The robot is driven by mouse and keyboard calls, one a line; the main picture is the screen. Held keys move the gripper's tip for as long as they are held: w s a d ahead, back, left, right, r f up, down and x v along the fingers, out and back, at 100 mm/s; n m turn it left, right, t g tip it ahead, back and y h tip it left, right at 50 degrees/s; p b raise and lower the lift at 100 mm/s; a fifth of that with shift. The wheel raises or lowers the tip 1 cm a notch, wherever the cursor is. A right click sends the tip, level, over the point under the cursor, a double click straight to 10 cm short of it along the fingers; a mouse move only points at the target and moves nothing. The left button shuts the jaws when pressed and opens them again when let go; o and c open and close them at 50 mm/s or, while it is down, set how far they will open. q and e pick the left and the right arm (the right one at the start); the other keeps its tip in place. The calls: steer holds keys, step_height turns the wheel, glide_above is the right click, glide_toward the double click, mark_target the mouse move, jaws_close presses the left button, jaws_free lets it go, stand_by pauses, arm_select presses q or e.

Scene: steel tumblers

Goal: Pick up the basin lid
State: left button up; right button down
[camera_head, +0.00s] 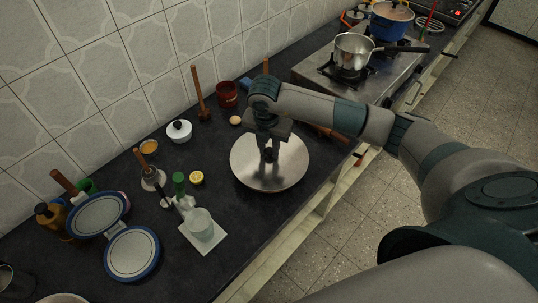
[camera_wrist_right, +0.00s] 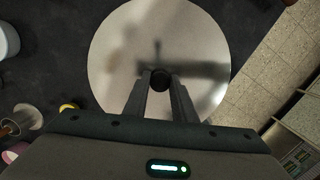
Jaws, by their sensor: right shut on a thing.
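The basin lid (camera_head: 262,178) is a round, shiny steel disc with a small black knob, lying over the dark counter in the head view. The lid (camera_wrist_right: 120,60) fills the upper middle of the right wrist view, with its black knob (camera_wrist_right: 160,80) between the fingertips. My right gripper (camera_head: 269,153) points down above the middle of the lid. It is shut on the knob, seen also in the wrist view (camera_wrist_right: 160,84). Whatever is under the lid is hidden, and I cannot tell whether the lid is raised. My left gripper is not in view.
Left of the lid stand a white cup (camera_head: 201,224) on a square white plate, a lemon half (camera_head: 196,178) and blue-rimmed plates (camera_head: 131,253). A steel saucepan (camera_head: 353,50) sits on the stove.

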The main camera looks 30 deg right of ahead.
steer(key=shift+r+b, duration=0.4)
steer(key=shift+r, duration=0.25)
steer(key=s+d+r+b, duration=0.3)
steer(key=s+d+r, duration=0.2)
steer(key=s, duration=0.5)
step_height(320, 180, up, 2)
steer(key=shift+s+d+r+b, duration=0.1)
steer(key=shift+s+d+b, duration=0.1)
steer(key=shift+b, duration=0.2)
